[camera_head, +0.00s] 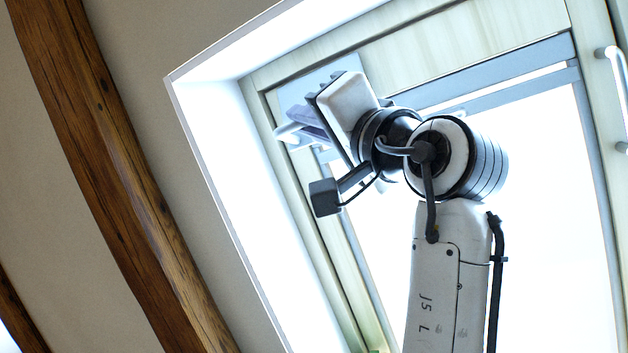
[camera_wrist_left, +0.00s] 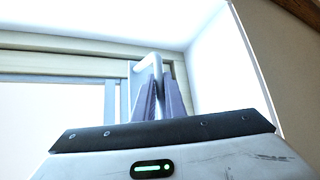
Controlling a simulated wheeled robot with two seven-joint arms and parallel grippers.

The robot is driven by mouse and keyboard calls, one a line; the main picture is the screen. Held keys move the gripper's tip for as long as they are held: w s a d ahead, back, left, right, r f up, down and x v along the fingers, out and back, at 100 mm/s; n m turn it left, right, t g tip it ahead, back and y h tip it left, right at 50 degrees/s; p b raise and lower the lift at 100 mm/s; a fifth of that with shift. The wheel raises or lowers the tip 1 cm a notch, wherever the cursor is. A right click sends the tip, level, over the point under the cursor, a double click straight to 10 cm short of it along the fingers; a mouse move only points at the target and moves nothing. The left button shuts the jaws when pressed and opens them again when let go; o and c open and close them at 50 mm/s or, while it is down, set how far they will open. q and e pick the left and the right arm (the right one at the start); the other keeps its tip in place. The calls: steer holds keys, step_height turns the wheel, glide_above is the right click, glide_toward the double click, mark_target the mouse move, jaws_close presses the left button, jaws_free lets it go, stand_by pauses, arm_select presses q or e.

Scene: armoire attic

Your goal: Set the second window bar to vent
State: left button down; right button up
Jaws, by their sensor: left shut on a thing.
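A white window bar (camera_head: 287,132) shows at the left top corner of the pale wooden window frame (camera_head: 480,42). My left gripper (camera_head: 303,124) is there, its grey-purple fingers shut on the bar. In the left wrist view the fingers (camera_wrist_left: 160,98) close around the lower part of the bar, and its bent white upper end (camera_wrist_left: 152,62) shows above them. The gripper body hides part of the bar and its mount. My right gripper is not in view.
Another white bar (camera_head: 614,85) is at the right edge of the head view. The bright white window recess (camera_head: 215,130) borders the frame on the left, close to my gripper. Dark wooden beams (camera_head: 105,150) cross the sloping wall farther left.

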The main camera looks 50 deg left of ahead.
arm_select(q)
steer(key=c, duration=1.8)
jaws_free()
steer(key=shift+r, duration=0.1)
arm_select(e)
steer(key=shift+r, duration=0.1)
arm_select(q)
steer(key=b+v, duration=0.3)
steer(key=v, duration=0.7)
steer(key=shift+d, duration=0.15)
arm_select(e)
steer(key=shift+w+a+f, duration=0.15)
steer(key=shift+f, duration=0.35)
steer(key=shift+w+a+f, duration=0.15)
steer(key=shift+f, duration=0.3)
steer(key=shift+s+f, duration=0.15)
